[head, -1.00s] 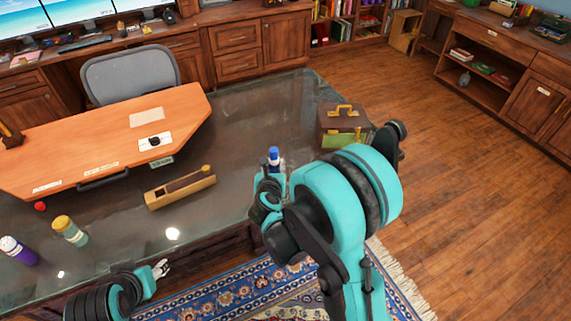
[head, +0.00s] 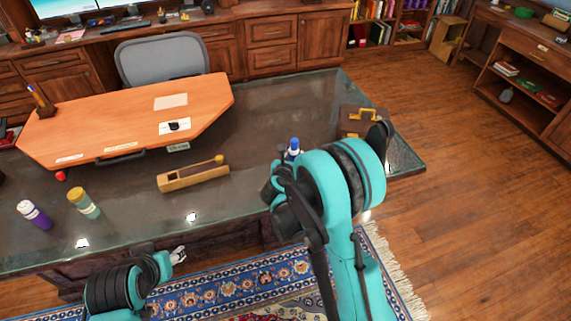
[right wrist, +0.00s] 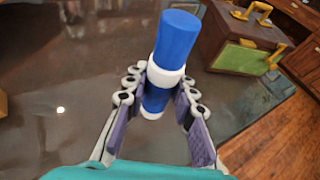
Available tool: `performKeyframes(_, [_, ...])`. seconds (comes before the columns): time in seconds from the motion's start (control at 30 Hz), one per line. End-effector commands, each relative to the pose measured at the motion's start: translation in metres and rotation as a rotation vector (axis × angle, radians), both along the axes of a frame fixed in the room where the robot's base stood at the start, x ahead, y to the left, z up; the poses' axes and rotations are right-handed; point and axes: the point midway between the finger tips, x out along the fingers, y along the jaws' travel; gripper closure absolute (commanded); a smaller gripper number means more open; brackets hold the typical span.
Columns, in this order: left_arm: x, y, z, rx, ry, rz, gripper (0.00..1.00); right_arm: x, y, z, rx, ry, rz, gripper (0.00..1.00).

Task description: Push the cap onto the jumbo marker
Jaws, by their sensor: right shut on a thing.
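The jumbo marker (right wrist: 157,101) is a thick upright cylinder with a blue barrel and white bands, slightly tilted in the right wrist view. Its blue cap (right wrist: 177,38) sits at the top above a white collar; the cap also shows in the head view (head: 294,144). I cannot tell whether the cap is fully seated. My right gripper (right wrist: 159,112) is shut on the marker's lower part, one finger on each side. In the head view my right arm hides most of the marker. My left gripper (head: 179,254) hangs in front of the desk, far from the marker; its opening is unclear.
A brown case (head: 360,119) stands on the glass desk (head: 275,110) beyond the right gripper. The glass between holder and marker is clear.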

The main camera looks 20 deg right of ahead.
Motion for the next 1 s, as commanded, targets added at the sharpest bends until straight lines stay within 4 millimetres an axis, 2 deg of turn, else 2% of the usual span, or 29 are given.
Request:
performKeyframes(0.03, [0.000,0.000,-0.008,0.000,0.000,0.000,0.54,0.013,0.003,-0.011,0.000,0.000,0.000,1.00])
performKeyframes(0.1, [0.000,0.000,-0.012,0.000,0.000,0.000,0.54,0.028,0.006,-0.021,0.000,0.000,0.000,1.00])
performKeyframes(0.2, [0.000,0.000,-0.018,0.000,0.000,0.000,0.54,0.046,0.010,-0.031,0.000,0.000,0.000,1.00])
performKeyframes(0.33, [0.000,0.000,-0.021,0.000,0.000,0.000,0.54,0.060,0.013,-0.038,0.000,0.000,0.000,1.00])
performKeyframes(0.77, [0.000,0.000,-0.023,0.000,0.000,0.000,0.54,0.064,0.013,-0.042,0.000,0.000,0.000,1.00])
performKeyframes(1.0, [0.000,0.000,-0.041,0.000,0.000,0.000,0.54,0.063,0.013,-0.077,0.000,0.000,0.000,1.00])
